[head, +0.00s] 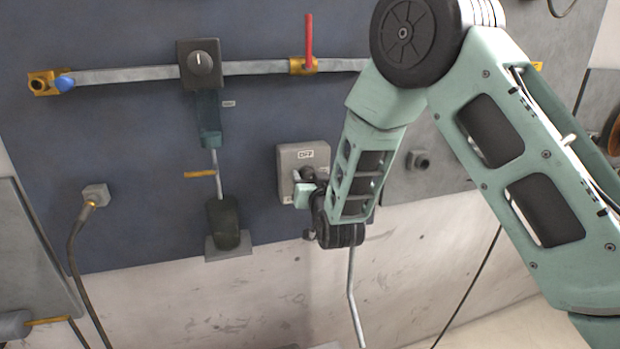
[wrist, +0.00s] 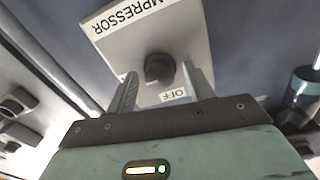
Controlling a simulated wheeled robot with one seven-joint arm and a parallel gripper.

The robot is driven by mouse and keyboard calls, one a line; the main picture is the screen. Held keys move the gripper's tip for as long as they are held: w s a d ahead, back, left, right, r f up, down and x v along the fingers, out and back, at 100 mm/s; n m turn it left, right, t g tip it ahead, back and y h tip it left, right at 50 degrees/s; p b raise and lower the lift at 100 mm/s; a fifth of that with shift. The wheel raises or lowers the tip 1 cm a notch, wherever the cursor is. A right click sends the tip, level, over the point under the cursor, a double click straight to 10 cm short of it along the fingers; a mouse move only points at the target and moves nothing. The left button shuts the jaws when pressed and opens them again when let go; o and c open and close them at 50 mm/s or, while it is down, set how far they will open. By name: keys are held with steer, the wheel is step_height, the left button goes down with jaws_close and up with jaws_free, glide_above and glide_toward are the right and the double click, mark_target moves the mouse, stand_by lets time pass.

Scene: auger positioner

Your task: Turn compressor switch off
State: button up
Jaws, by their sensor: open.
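The compressor switch is a grey box (head: 289,157) on the dark blue wall panel, with an OFF label at its top in the head view. In the wrist view the box (wrist: 190,38) appears turned, with "MPRESSOR" readable on one edge and OFF near my gripper. Its dark knob (wrist: 158,68) sticks out from the face. My gripper (wrist: 160,76) is open, with one finger on each side of the knob in the picture; I cannot tell whether they touch it. In the head view my gripper (head: 301,184) is at the box front and hides the knob and lower part.
A horizontal pipe (head: 130,75) with a blue knob (head: 65,83) and a red lever (head: 309,38) runs above the switch. A black dial box (head: 200,63) and a dark cylinder (head: 223,222) are to the left. A thin rod (head: 352,290) hangs below my wrist.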

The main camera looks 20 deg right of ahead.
steer(key=shift+c, duration=0.2)
steer(key=c, duration=0.9)
steer(key=shift+o, duration=0.2)
steer(key=n+b, duration=0.3)
steer(key=shift+f+n, duration=0.15)
steer(key=shift+n, duration=0.25)
steer(key=n+b, duration=0.2)
steer(key=n, duration=0.2)
steer(key=shift+n, duration=0.3)
steer(key=n+b, duration=0.1)
steer(key=n, duration=0.3)
steer(key=shift+n, duration=0.3)
steer(key=shift+r+n+y, duration=0.2)
steer(key=shift+n+y, duration=0.1)
steer(key=shift+n, duration=2.4)
